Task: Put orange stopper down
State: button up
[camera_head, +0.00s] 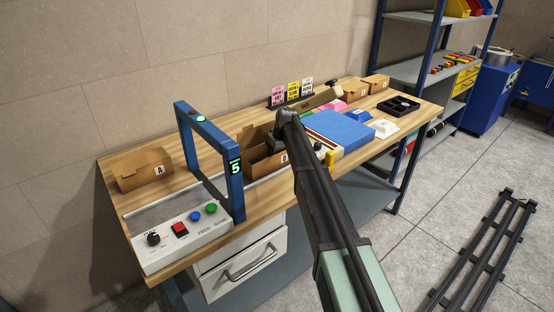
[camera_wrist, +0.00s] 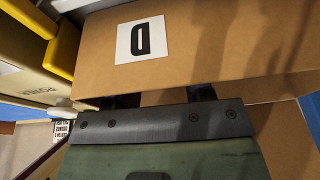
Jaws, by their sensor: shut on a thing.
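My gripper (camera_head: 277,142) points down at an open cardboard box (camera_head: 256,168) on the workbench, just right of the blue frame. In the wrist view my gripper (camera_wrist: 162,97) is close against this box (camera_wrist: 225,50), whose wall bears a "D" label (camera_wrist: 140,40). The dark fingers go down behind that wall, so their tips are hidden. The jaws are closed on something. The orange stopper itself shows in neither view; the box wall and my arm cover the place between the fingers.
Left are box A (camera_head: 145,170), the blue frame (camera_head: 236,190) reading "5", and a button panel (camera_head: 180,237). Right of my arm are a yellow handle (camera_head: 330,160), a blue slab (camera_head: 338,130), a white block (camera_head: 384,128) and a black tray (camera_head: 398,106). Colored cards (camera_head: 292,92) stand behind.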

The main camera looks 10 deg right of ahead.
jog(key=shift+f, duration=0.15)
jog(key=o, duration=0.9)
jog(key=p+v, duration=1.2)
jog(key=shift+r, duration=0.45)
jog(key=s+a+m+g+h, duration=0.1)
jog(key=s+m, duration=0.1)
jog(key=s, duration=1.8)
jog(key=s+f+m+g, duration=0.1)
jog(key=s+m+g, duration=0.1)
jog(key=s, duration=1.9)
jog(key=shift+s+a+m+h, duration=0.2)
jog(key=shift+a+m+h, duration=0.2)
jog(key=shift+m, duration=0.4)
